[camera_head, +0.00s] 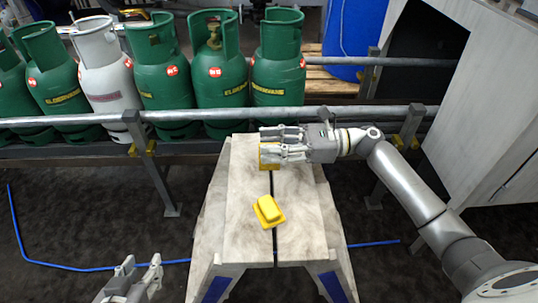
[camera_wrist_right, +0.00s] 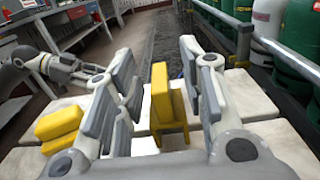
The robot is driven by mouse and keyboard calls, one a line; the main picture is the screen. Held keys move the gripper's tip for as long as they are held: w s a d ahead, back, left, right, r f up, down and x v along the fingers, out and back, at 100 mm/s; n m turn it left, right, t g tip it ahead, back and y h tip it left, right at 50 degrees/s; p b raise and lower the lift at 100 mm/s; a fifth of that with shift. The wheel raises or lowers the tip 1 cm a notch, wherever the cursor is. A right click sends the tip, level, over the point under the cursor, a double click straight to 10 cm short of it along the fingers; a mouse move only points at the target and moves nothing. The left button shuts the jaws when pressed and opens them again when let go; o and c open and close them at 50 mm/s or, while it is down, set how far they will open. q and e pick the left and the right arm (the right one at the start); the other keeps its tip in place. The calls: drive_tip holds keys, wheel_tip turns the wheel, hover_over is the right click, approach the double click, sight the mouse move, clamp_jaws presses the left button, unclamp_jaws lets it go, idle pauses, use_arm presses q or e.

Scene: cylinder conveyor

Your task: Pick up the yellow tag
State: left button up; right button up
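One yellow tag (camera_head: 270,152) stands at the far end of the light table. My right gripper (camera_head: 283,145) is over it, coming in from the right. In the right wrist view the upright tag (camera_wrist_right: 161,95) stands between the two open fingers, with a gap visible on each side. A second yellow tag (camera_head: 268,211) lies nearer on the same table, apart from the gripper; it also shows at the left in the right wrist view (camera_wrist_right: 60,127). My left gripper (camera_head: 140,277) is low at the left, empty, with its fingers apart.
The table (camera_head: 238,195) has a dark slot along its middle. Behind it runs a metal rail (camera_head: 190,115) with green gas cylinders (camera_head: 219,85) and a white one (camera_head: 105,70). A grey-white cabinet (camera_head: 480,110) stands at the right. A blue hose (camera_head: 60,268) lies on the floor.

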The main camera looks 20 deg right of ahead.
drive_tip(key=shift+w+a, duration=0.1)
drive_tip(key=shift+a, duration=0.25)
drive_tip(key=shift+c, duration=0.4)
clamp_jaws()
drive_tip(key=shift+r, duration=0.15)
